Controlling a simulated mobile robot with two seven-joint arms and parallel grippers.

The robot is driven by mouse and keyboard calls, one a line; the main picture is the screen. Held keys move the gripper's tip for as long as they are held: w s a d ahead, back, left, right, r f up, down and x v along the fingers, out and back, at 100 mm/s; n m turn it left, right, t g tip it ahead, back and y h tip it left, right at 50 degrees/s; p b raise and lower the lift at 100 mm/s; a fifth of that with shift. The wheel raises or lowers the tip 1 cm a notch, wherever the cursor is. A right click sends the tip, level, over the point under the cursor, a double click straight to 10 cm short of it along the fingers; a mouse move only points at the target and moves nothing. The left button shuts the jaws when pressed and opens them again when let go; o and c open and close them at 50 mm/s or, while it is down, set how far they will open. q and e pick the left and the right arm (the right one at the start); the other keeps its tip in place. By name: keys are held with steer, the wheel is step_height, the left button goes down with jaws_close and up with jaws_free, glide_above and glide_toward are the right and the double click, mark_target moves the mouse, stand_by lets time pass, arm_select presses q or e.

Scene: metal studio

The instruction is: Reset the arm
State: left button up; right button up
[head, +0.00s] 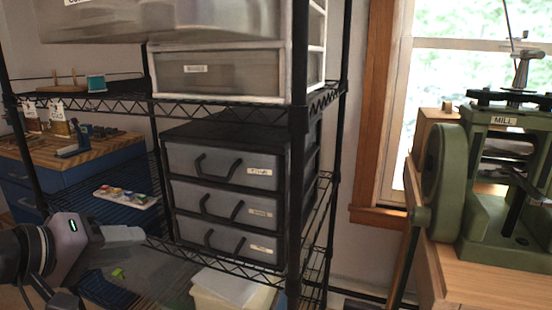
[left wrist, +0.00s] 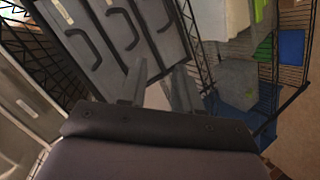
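My left gripper (head: 125,236) is at the lower left of the head view, in front of the black wire shelf (head: 296,170). Its two fingers show apart with nothing between them in the left wrist view (left wrist: 160,88). The dark three-drawer unit (head: 225,198) stands on the shelf, to the right of the gripper in the head view. Its drawers look shut, and the gripper appears apart from them. My right gripper is in neither view.
A small tray of colored items (head: 127,198) lies on the shelf behind my left gripper. A white drawer box (head: 220,72) stands on the shelf above. A green mill (head: 490,180) stands on a wooden bench (head: 480,288) at right. White stacked items (head: 232,290) lie low down.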

arm_select(q)
steer(key=s+d+f+m+g+y, duration=0.15)
steer(key=s+f, duration=0.25)
steer(key=f, duration=0.6)
steer(key=s+f+m+g+y, duration=0.2)
steer(key=s+f, duration=0.2)
steer(key=f, duration=0.5)
steer(key=s+a+f+m+g+y, duration=0.1)
steer(key=s+f+m+g, duration=0.1)
steer(key=s+f, duration=0.45)
steer(key=s+f+m+g+y, duration=0.1)
steer(key=s+f+m+g, duration=0.2)
steer(key=s, duration=0.6)
steer(key=w+d+f+t+h, duration=0.2)
steer(key=w+d+f+t, duration=0.2)
steer(key=w+f+t, duration=0.4)
step_height(320, 180, up, 11)
steer(key=a+p, duration=0.1)
steer(key=p, duration=1.2)
steer(key=shift+s, duration=0.45)
steer(key=shift+a+r, duration=0.1)
